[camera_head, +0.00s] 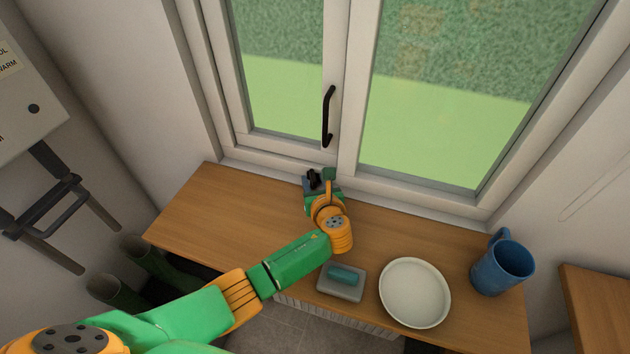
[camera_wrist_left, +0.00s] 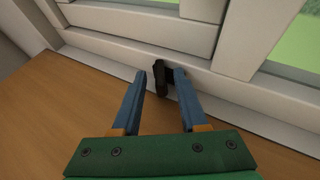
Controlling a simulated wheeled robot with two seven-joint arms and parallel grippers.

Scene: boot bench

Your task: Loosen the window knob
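The window knob is a small black piece low on the white window frame. It shows in the left wrist view (camera_wrist_left: 160,76) and in the head view (camera_head: 313,179), just above the bench. My left gripper (camera_wrist_left: 162,78) has its two blue fingers spread, one on each side of the knob near their tips. The knob looks closer to the right finger; I cannot tell whether they touch. In the head view the left gripper (camera_head: 319,186) is partly hidden by its own wrist. My right gripper is not in view.
A long black handle (camera_head: 328,116) stands upright on the window frame (camera_head: 344,100) above. On the wooden bench (camera_head: 205,205) are a grey dish (camera_head: 340,292) with a teal bar (camera_head: 343,274), a white plate (camera_head: 414,293) and a blue mug (camera_head: 503,266). The bench's left part is clear.

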